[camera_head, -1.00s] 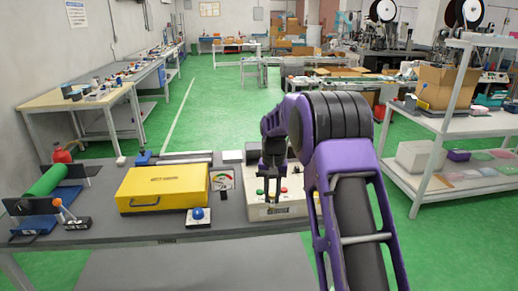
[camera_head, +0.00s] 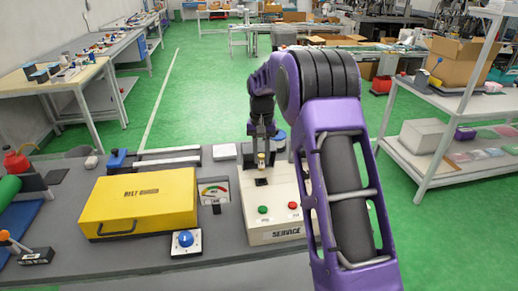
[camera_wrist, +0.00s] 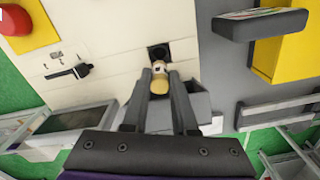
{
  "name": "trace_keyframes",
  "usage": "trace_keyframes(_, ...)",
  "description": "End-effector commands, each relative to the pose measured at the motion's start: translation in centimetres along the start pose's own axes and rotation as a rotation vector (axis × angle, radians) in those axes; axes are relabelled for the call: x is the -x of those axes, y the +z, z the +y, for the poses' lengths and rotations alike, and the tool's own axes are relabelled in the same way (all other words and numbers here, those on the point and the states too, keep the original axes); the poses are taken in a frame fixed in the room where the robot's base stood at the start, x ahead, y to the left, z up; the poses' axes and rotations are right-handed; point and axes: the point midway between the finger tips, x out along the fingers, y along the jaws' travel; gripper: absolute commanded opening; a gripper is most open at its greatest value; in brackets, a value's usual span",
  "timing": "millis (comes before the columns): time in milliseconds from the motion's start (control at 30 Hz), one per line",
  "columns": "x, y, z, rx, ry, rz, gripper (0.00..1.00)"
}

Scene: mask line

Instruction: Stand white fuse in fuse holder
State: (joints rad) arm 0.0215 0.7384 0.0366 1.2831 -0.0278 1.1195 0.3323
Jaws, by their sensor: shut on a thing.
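My gripper (camera_head: 261,150) is shut on the white fuse (camera_wrist: 159,69), which shows a tan cap at its near end. The fuse also appears small and pale between the fingertips in the head view (camera_head: 261,161). A dark square opening in the cream service box, apparently the fuse holder (camera_wrist: 158,51), lies just beyond the fuse in the wrist view. In the head view the holder (camera_head: 262,181) is just below the fuse. The fuse looks apart from the opening, but the exact gap cannot be told.
The cream service box (camera_head: 285,222) has a green button (camera_head: 263,209) and a red button (camera_head: 293,205). A gauge (camera_head: 215,191), a yellow box (camera_head: 138,204) and a blue push button (camera_head: 186,238) stand to its left. A shelf unit (camera_head: 425,170) stands at right.

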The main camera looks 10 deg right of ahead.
Motion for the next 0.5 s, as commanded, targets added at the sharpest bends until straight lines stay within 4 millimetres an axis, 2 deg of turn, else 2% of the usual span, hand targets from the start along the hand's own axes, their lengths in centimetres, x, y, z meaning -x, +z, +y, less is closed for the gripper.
trace_keyframes(267,-1.2,0.0,0.0,0.000,0.001,-0.001,0.00)
trace_keyframes(500,-3.9,0.0,0.0,0.000,0.001,-0.002,0.00)
